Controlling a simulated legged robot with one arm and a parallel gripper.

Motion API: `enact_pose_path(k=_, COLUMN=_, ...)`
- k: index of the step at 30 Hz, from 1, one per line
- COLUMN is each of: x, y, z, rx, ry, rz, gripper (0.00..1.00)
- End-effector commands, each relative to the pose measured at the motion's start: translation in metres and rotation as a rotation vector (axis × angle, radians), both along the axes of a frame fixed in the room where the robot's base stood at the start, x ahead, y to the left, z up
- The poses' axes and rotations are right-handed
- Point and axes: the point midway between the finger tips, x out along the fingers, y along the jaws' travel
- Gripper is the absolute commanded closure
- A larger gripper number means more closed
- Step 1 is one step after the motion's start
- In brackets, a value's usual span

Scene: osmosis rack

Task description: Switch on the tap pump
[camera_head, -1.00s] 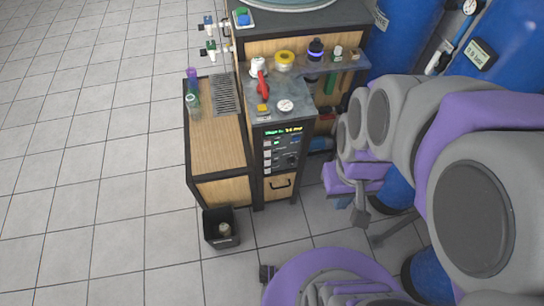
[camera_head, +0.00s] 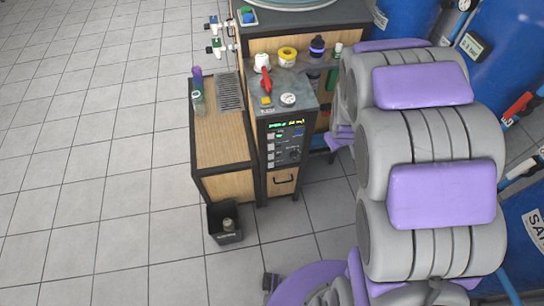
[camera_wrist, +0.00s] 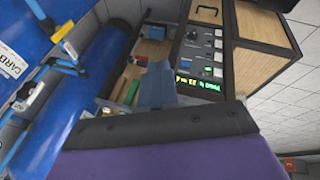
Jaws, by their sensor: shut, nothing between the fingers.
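The control panel (camera_head: 285,146) is on the front of the wooden rack unit in the head view. It has a lit green display at the top, a column of pale switches (camera_head: 271,150) on its left and dark knobs. Which switch belongs to the tap pump is not legible. In the wrist view the panel (camera_wrist: 199,48) appears upside down, with its lit display (camera_wrist: 199,85) lowest and the pale switches on the right. My gripper (camera_wrist: 159,70) is shut and empty, in front of the rack and left of the panel in that view. My arm hides part of the rack's right side.
A wooden side bench (camera_head: 220,138) with a drain grille stands left of the panel, with a black bin (camera_head: 224,222) before it. A drawer (camera_head: 283,182) is below the panel. Blue tanks (camera_head: 403,28) and pipes stand at the right. Tiled floor is clear at left.

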Motion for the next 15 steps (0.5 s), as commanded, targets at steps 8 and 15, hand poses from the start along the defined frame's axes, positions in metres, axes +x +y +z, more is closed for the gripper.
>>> enact_pose_path(k=8, x=0.057, y=0.010, z=-0.054, rx=-0.099, ry=-0.117, rz=0.165, gripper=1.00)
enact_pose_path(k=15, x=0.094, y=0.021, z=-0.101, rx=-0.183, ry=-0.219, rz=0.312, gripper=1.00)
